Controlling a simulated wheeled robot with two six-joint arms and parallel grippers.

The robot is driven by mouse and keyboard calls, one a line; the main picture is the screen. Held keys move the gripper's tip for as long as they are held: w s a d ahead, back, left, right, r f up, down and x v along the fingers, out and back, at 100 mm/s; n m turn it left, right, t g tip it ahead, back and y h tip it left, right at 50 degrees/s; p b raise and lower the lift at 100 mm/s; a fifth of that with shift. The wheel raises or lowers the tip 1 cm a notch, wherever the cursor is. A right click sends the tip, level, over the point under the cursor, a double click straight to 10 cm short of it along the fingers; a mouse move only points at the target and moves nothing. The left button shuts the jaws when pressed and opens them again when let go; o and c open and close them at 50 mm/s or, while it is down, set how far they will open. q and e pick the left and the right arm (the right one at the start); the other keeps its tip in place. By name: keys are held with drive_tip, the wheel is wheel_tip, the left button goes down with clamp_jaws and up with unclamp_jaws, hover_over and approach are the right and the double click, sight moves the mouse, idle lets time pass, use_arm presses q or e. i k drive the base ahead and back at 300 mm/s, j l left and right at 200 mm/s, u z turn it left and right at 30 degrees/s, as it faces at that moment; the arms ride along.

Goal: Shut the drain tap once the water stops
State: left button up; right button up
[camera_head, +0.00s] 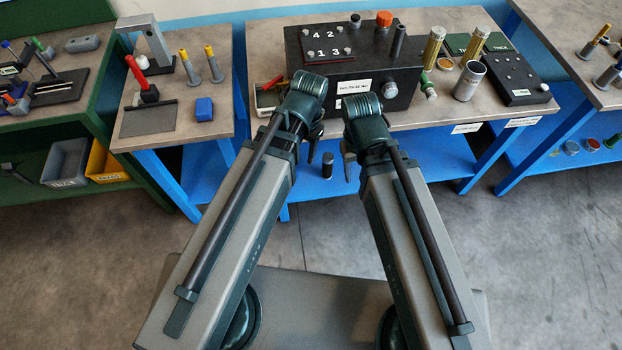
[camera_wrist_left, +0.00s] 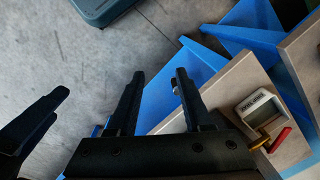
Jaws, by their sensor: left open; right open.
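In the left wrist view, a small pale box with a dark labelled window (camera_wrist_left: 261,107) sits on the bench edge. A brass fitting with a red lever (camera_wrist_left: 279,140) is at its near side and looks like the drain tap. In the head view, the box (camera_head: 267,97) is partly hidden behind my left arm, with red showing. I cannot tell whether water runs. My left gripper (camera_wrist_left: 160,76) is open and empty, pointing down beside the bench, apart from the lever. My right gripper (camera_head: 349,167) is open and empty, in front of the bench.
A black box (camera_head: 350,62) numbered on top, with a grey knob, stands behind the grippers. Brass cylinders (camera_head: 434,46), a metal cup (camera_head: 469,80) and a black block (camera_head: 514,78) are to its right. A left bench (camera_head: 215,125) holds tools. A blue lower shelf (camera_head: 420,155) lies below.

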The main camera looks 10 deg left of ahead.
sight(279, 79)
drive_tip(key=i+j, duration=0.1)
drive_tip(key=j, duration=0.25)
drive_tip(key=i+j, duration=0.15)
drive_tip(key=j, duration=0.2)
drive_tip(key=i+j, duration=0.1)
drive_tip(key=j, duration=0.25)
drive_tip(key=i+j, duration=0.15)
drive_tip(key=j, duration=0.2)
drive_tip(key=z, duration=0.05)
